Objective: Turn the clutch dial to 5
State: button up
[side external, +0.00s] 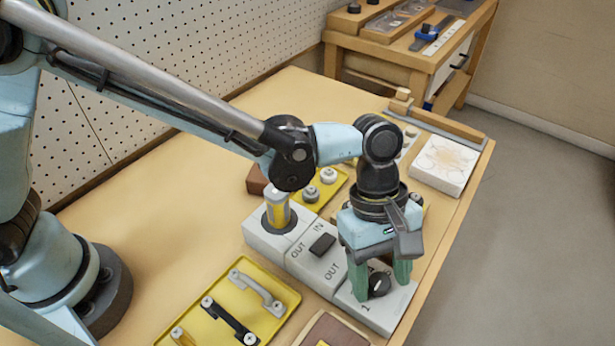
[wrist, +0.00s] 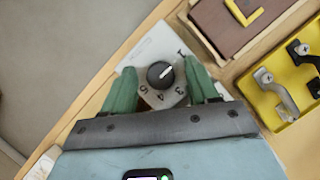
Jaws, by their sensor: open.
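The clutch dial is a round dark knob (wrist: 160,74) with a white pointer line, on a pale plate. In the wrist view the pointer aims up and right, toward the side where the 1 is printed. The numbers 3, 4 and 5 show below the knob; 2 cannot be made out. My gripper (wrist: 159,80) is open, with one green finger on each side of the knob. I cannot tell whether either finger touches it. In the side external view the gripper (side external: 381,278) points down over the dial at the bench's right edge.
Pale blocks marked IN and OUT (side external: 318,265) adjoin the dial block, one carrying an upright yellow-and-grey cylinder (side external: 277,210). A yellow tray with handles (side external: 262,332) lies at front left. A brown panel (side external: 333,332) lies in front. Bare bench (side external: 170,250) lies at left.

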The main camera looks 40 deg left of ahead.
jog(key=shift+c, duration=0.4)
jog(key=c, duration=1)
jog(key=shift+o, duration=0.2)
